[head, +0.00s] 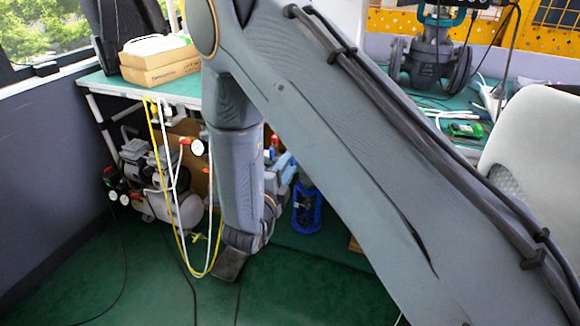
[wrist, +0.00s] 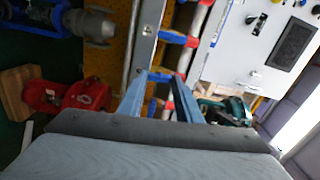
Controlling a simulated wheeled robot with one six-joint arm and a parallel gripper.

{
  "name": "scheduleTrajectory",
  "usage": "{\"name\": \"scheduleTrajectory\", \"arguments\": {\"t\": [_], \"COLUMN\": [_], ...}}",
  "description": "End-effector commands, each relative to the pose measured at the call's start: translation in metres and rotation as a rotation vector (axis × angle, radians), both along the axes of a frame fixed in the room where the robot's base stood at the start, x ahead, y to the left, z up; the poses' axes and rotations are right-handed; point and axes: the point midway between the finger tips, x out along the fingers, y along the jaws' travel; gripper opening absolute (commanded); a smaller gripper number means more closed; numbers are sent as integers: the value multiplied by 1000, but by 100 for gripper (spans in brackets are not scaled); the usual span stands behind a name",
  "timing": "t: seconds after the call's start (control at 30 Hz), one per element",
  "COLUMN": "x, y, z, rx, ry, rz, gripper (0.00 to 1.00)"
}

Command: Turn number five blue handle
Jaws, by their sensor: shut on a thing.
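In the wrist view, my gripper (wrist: 161,82) reaches up to a metal manifold with several small red and blue handles. Its two pale blue-grey fingers are closed in around a blue handle (wrist: 160,75), which shows between the tips. I cannot read any number on it. More red and blue handles (wrist: 172,38) sit farther up the same manifold (wrist: 143,45). The fingers partly hide the held handle and its neighbours. In the head view, my arm covers the middle, and the handles cannot be made out there.
In the wrist view, a red object (wrist: 65,95) is at left and a white panel (wrist: 262,45) at upper right. In the head view, an air compressor (head: 160,190) with yellow and white hoses stands under a green-topped table (head: 110,88). The green floor at front left has cables.

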Motion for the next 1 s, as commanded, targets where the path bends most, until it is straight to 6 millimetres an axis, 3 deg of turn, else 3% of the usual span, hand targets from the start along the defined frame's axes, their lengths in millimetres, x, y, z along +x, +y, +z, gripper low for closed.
{"name": "scheduleTrajectory", "arguments": {"t": [0.3, 0.8, 0.83, 0.87, 1.0], "x": [-1, -1, -1, -1, -1], "y": [-2, -2, -2, -2, -1], "z": [-2, -2, -2, -2, -1], "rx": [96, 110, 110, 111, 111], "ry": [-32, -36, -36, -37, -38], "rz": [-4, -4, -4, -4, -2], "gripper": [9, 9, 35, 39, 39]}}
